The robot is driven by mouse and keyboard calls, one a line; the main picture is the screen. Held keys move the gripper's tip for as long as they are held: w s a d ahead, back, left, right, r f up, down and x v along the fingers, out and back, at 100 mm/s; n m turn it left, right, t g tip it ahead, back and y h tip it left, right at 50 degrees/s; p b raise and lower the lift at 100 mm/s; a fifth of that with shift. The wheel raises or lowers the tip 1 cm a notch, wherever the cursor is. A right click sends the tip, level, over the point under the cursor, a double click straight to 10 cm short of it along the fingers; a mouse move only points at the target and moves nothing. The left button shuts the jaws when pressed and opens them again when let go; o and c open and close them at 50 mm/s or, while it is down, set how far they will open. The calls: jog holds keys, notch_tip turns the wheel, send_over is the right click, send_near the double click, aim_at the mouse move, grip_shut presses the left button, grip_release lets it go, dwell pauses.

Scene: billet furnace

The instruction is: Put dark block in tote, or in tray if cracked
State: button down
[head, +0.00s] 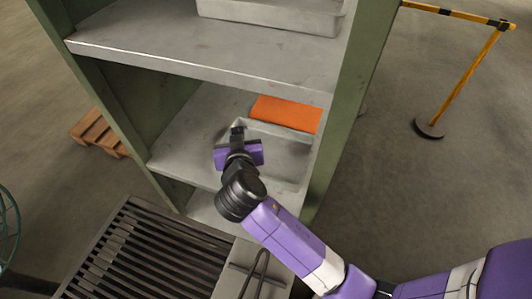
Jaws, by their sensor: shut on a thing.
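My gripper (237,133) reaches into the lower bay of the green-framed shelf, over the left end of a shallow grey metal tray (294,176). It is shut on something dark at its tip. This looks like the dark block, but it is small and mostly hidden by the purple gripper body, and I cannot see whether it is cracked. A second pale grey metal container (270,17) stands on the shelf above, cut off by the top edge. I cannot tell which container counts as the tote.
A flat orange piece (287,113) lies behind the lower tray. The upper shelf board (190,55) overhangs the bay, with a green post (345,110) at right. A slatted dark grate (140,258) with a tong-like tool (254,275) is in front. A yellow-black barrier (468,75) stands right.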

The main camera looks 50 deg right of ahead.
jog(key=s+d+r+m+g+h, duration=0.2)
jog(key=d+r+m+g, duration=0.1)
jog(key=d, duration=0.3)
jog(key=s+d+r+m+g+h, duration=0.1)
jog(key=s+d+r+m+g, duration=0.1)
jog(key=d+r+m, duration=0.3)
jog(key=n+p, duration=0.1)
jog(key=n, duration=0.1)
send_over(277, 151)
notch_tip(277, 151, down, 16)
jog(key=shift+f, duration=0.15)
jog(key=shift+h, duration=0.3)
jog(key=shift+f, duration=2.35)
jog(key=shift+f, duration=0.15)
jog(key=c, duration=1.1)
grip_release()
